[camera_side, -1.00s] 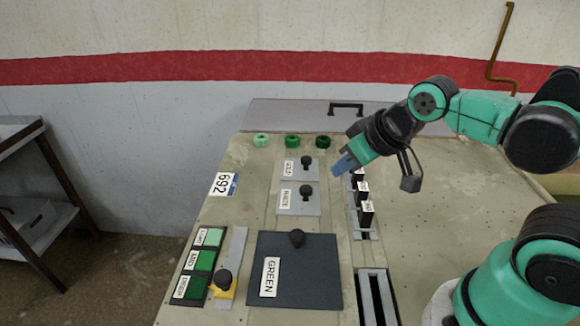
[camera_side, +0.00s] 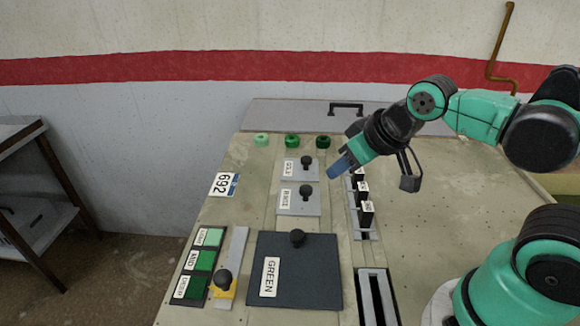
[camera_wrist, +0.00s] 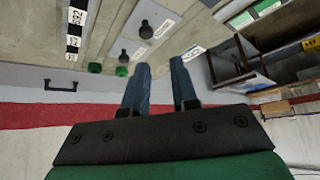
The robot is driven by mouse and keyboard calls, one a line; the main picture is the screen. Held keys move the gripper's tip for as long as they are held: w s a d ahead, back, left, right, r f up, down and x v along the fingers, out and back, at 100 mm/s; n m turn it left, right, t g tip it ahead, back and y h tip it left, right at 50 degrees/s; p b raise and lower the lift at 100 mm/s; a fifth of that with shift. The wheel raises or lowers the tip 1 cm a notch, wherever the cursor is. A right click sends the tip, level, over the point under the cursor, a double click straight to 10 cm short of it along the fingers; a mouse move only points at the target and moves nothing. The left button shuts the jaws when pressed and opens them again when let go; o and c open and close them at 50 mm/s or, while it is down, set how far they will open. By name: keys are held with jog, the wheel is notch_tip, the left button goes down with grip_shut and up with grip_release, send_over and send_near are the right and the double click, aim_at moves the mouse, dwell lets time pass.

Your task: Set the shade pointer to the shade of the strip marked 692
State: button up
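The shade pointer is a yellow slider (camera_side: 222,292) with a black knob (camera_side: 223,278), low in a pale upright track. It stands beside the lowest, darkest patch of a green shade panel (camera_side: 202,261) with three labelled patches. My gripper (camera_side: 340,169) is in the air right of the small knob plates, apart from strip and pointer. In the wrist view its blue fingers (camera_wrist: 160,88) are apart with nothing between them.
A dark plate labelled GREEN (camera_side: 312,289) with a knob lies right of the pointer track. Two small grey knob plates (camera_side: 313,168) (camera_side: 313,206) stand above it. Black labelled blocks (camera_side: 366,213) stand in a rail below my gripper. Green round pieces (camera_side: 291,140) line the back.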

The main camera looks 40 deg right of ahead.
jog(key=o, duration=0.6)
jog(key=shift+w+a+r+n+g+y, duration=0.2)
jog(key=shift+w+a, duration=0.1)
jog(key=shift+a, duration=0.3)
jog(key=shift+w+a+r+n+g+y, duration=0.1)
jog(key=shift+w+a+g, duration=0.15)
jog(key=shift+a, duration=0.3)
jog(key=shift+c, duration=0.2)
jog(key=n+g, duration=0.4)
jog(key=g, duration=0.2)
send_over(222, 276)
jog(key=f, duration=0.5)
jog(key=shift+d+f, duration=0.2)
jog(key=shift+f, duration=0.1)
jog(key=shift+a+f, duration=0.2)
jog(key=shift+f, duration=2.75)
grip_shut()
